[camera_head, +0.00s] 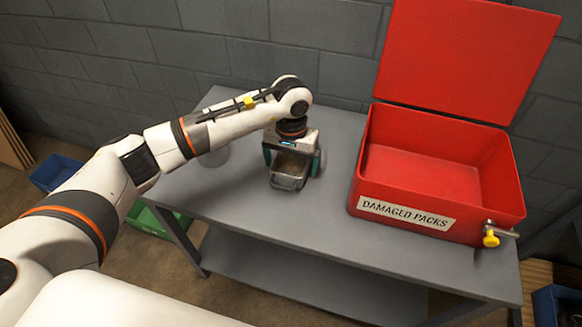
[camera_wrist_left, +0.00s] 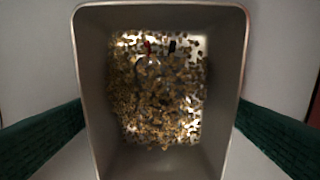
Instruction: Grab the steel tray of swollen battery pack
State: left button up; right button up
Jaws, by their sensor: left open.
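The steel tray (camera_head: 288,184) stands on the grey table, left of the red box. In the left wrist view the tray (camera_wrist_left: 90,90) is a deep rectangular metal pan. Golden-brown granules cover much of its bottom. A pale, shiny shape with a red and a black lead end (camera_wrist_left: 160,62) lies among them, partly covered; I cannot tell its swelling. My left gripper (camera_head: 293,165) points down over the tray and is open. Its dark green finger pads (camera_wrist_left: 40,140) lie on either side of the tray, with contact unclear. My right gripper is not in view.
A red box (camera_head: 405,165) labelled DAMAGED PACKS stands open on the table (camera_head: 235,195), its lid raised, a yellow-handled valve (camera_head: 491,239) at front right. Blue (camera_head: 55,173) and green (camera_head: 158,222) bins stand on the floor.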

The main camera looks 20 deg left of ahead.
pick_arm(q)
jog(key=shift+f, duration=0.15)
jog(key=c, duration=1.2)
